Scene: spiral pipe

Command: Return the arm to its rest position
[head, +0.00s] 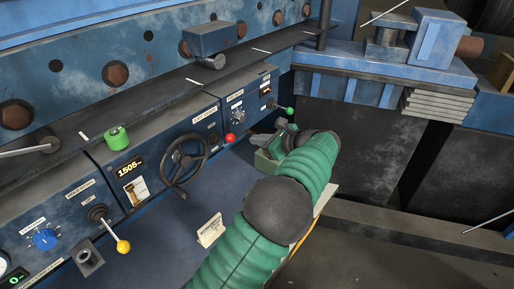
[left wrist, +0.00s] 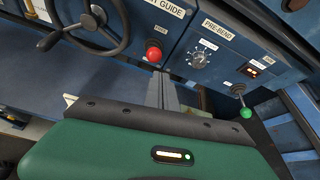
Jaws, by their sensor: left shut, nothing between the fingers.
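My left arm (head: 235,250), in green sleeves with dark joints, reaches up from the bottom of the head view. It bends at a dark round joint toward the control panel. My left gripper (head: 262,141) is at its far end, partly hidden by the arm. In the left wrist view the grey fingers (left wrist: 161,90) are together and empty. They point toward the panel just below the red knob (left wrist: 154,54); I cannot tell the exact gap. My right gripper is in neither view.
The blue control panel (head: 150,155) has a handwheel (head: 184,160), a yellow-knobbed lever (head: 122,246), a green-knobbed lever (head: 289,110) and a green knob (head: 117,138). A small label card (head: 211,230) stands on the blue surface. A blue machine block (head: 435,50) is at upper right.

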